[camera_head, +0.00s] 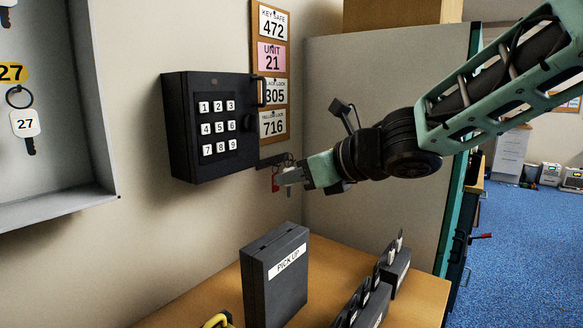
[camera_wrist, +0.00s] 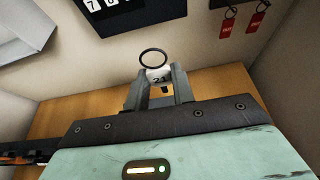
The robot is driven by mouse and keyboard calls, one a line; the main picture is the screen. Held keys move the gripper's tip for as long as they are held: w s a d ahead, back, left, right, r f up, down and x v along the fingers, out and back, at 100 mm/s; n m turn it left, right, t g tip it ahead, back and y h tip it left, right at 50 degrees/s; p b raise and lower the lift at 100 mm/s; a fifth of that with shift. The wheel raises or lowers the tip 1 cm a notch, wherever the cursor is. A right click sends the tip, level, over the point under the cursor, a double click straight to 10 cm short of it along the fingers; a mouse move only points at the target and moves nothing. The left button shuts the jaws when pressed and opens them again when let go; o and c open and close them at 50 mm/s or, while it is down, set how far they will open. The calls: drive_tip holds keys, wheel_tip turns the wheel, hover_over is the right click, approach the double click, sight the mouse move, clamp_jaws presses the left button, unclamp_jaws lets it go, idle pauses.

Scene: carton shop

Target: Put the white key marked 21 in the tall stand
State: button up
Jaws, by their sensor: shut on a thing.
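My gripper (camera_head: 284,177) is in front of the wall, just below and right of the black keypad safe (camera_head: 212,125). In the wrist view its fingers (camera_wrist: 158,90) are shut on the white key (camera_wrist: 159,74) marked 21, with its dark ring above the fingertips. The key's lower part is mostly hidden between the fingers. Two dark stands holding upright keys are on the wooden table at lower right: a farther one (camera_head: 397,272) and a nearer one (camera_head: 374,308) cut by the frame edge. The farther one seems raised higher, but I cannot tell surely which is the tall stand.
A dark box marked PICK UP (camera_head: 276,278) stands upright on the table (camera_head: 330,265), left of the stands. A yellow object (camera_head: 217,320) lies at the front edge. Red tags (camera_wrist: 258,17) hang near the safe. A grey cabinet (camera_head: 48,110) with key 27 is at left.

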drive_tip(key=b, duration=0.4)
hover_over(295, 232)
drive_tip(key=shift+a+f, duration=0.1)
drive_tip(key=shift+f, duration=2.65)
drive_tip(key=shift+f+b, duration=1.8)
drive_tip(key=shift+b, duration=1.1)
idle(0.6)
drive_tip(key=o, duration=0.8)
drive_tip(key=shift+o, duration=0.2)
drive_tip(key=p+v, duration=0.2)
drive_tip(key=v, duration=0.6)
